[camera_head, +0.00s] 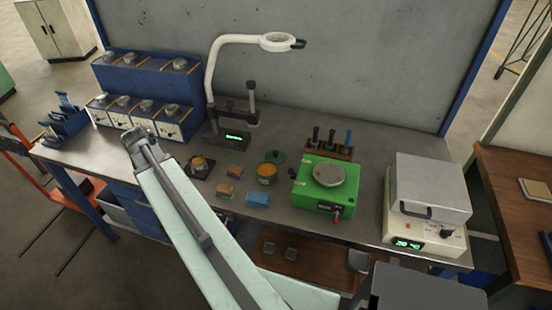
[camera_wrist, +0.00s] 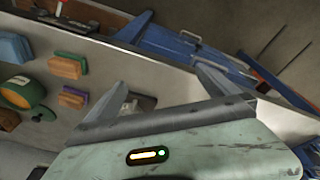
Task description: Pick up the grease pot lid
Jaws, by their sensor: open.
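A small pot with orange contents, which looks like the grease pot (camera_head: 266,174), stands mid-bench. A dark green disc, which looks like its lid (camera_head: 275,156), lies just behind it, apparently partly hidden by the pot. In the wrist view the pot (camera_wrist: 18,92) is at the left edge, and the green lid (camera_wrist: 42,114) shows beside it. My gripper (camera_head: 138,136) is open and empty, to the left of the pot, near the blue drawer units. In the wrist view its fingers (camera_wrist: 155,88) are spread, with nothing held between them.
A green hotplate-like box (camera_head: 318,200) stands right of the pot. A magnifier lamp (camera_head: 215,75) and a tool rack (camera_head: 330,150) stand behind. A grey-topped oven (camera_head: 430,190) is at the right.

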